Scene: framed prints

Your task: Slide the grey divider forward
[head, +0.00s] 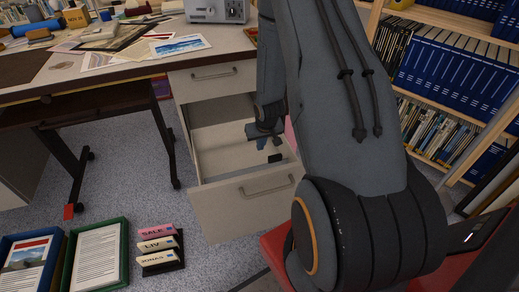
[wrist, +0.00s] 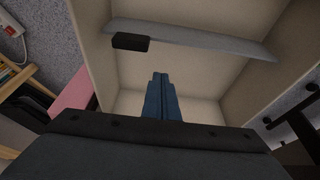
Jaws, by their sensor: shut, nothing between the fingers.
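The grey divider (wrist: 205,40) stands across the inside of an open pale drawer (wrist: 92,20) in the wrist view. A black tab (wrist: 131,42) is on its left end; what looks like the same tab (head: 275,157) shows in the head view near the drawer's right side. My gripper (wrist: 160,76) has its blue fingers together with nothing between them. The fingertips reach into the drawer and appear apart from the divider, with bare drawer floor showing around them. In the head view my gripper (head: 262,139) is over the drawer's right part, partly hidden by my arm.
The drawer front (head: 245,195) has a bar handle and faces me below the desk (head: 110,68). A closed drawer (head: 212,78) is above it. Bookshelves (head: 450,75) stand at right. Framed prints (head: 97,258) and label blocks (head: 158,245) are on the floor at left.

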